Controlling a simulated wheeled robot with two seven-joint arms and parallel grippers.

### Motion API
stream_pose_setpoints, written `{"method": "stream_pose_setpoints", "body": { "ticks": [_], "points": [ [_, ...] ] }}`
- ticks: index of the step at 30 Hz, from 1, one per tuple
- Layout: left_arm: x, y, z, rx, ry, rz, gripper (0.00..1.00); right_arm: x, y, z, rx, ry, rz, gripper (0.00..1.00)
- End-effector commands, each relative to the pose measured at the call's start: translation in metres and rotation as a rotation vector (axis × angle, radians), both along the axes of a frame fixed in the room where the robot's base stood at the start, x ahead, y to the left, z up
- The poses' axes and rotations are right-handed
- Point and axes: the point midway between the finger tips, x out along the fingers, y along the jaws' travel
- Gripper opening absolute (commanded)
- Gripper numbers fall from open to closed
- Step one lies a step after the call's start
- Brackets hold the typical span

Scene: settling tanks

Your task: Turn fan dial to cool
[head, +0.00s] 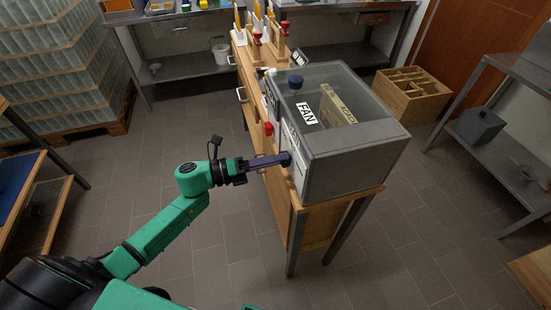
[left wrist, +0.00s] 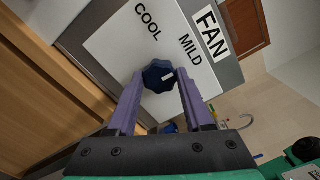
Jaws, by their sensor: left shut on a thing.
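The fan dial is a dark blue lobed knob (left wrist: 158,72) on a white panel (left wrist: 108,48) with the words COOL, MILD and FAN. A short white mark on the knob lies right of its middle, on the MILD side and away from COOL. My left gripper (left wrist: 160,82) has its two purple fingers on either side of the knob, shut on it. In the head view my left gripper (head: 284,160) reaches the front of a grey box (head: 350,160) with a clear lid, and the dial is mostly hidden. My right gripper is out of view.
The box stands on a wooden bench (head: 340,204). A wooden crate (head: 410,95) stands behind. The tiled floor in front is clear.

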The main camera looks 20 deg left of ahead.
Motion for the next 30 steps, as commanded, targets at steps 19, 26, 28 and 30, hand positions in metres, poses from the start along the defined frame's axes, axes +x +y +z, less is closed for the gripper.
{"method": "stream_pose_setpoints", "body": {
  "ticks": [19,26,28,30],
  "points": [
    [0.001,0.001,0.002,-0.328,0.518,0.003,0.0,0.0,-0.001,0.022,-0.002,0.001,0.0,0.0],
    [0.001,0.001,0.001,-0.44,0.695,0.004,0.0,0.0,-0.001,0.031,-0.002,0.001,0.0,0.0],
    [0.001,0.001,0.0,-0.471,0.743,0.003,0.0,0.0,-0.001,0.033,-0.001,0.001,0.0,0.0],
    [0.001,0.001,0.0,-0.498,0.786,0.003,0.0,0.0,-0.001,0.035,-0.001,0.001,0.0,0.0]
  ]
}}
